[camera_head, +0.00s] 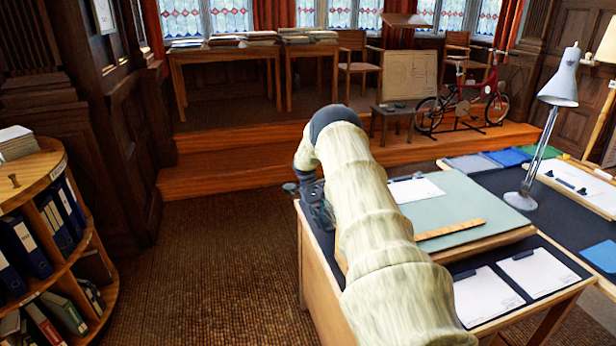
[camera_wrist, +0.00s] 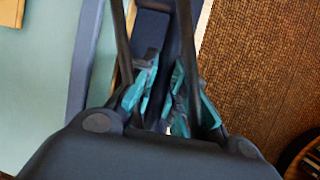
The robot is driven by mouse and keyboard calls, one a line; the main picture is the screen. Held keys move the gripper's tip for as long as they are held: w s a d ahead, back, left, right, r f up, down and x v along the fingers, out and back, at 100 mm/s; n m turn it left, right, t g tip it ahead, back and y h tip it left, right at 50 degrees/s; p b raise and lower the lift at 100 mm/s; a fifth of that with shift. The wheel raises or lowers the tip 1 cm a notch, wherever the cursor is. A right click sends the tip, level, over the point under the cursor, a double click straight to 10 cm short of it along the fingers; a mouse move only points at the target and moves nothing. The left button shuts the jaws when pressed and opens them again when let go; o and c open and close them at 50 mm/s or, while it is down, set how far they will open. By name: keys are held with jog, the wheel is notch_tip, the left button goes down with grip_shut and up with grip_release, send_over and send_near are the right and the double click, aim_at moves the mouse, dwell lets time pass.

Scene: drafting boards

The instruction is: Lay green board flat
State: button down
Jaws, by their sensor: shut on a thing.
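The pale green board (camera_head: 462,205) lies on the desk in the head view, looking flat or only slightly tilted; I cannot tell which. A clipped white sheet (camera_head: 416,189) and a wooden ruler (camera_head: 450,229) lie on it. In the wrist view its green surface (camera_wrist: 38,85) fills the left side. My gripper (camera_head: 316,205) is low at the desk's left side, partly hidden by my arm. In the wrist view my gripper (camera_wrist: 170,95), with teal pads, is closed around a narrow dark bar (camera_wrist: 186,45) beside the board. The bar's far parts and grip contact are partly hidden.
A lamp (camera_head: 535,140) stands right of the board. Clipped sheets (camera_head: 538,272) lie on the dark desk top in front. A round bookshelf (camera_head: 45,172) stands at left. Carpet (camera_head: 220,265) is clear between shelf and desk. A wooden step (camera_head: 230,172) lies behind.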

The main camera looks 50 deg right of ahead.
jog(key=shift+a+f, duration=0.15)
jog(key=shift+f, duration=0.05)
dwell(0.4)
jog(key=c, duration=1.6)
grip_release()
jog(key=shift+o, duration=0.7)
jog(key=shift+w+f, duration=0.1)
jog(key=shift+f, duration=0.1)
jog(key=shift+d, duration=0.2)
jog(key=shift+r, duration=0.1)
jog(key=v, duration=1.2)
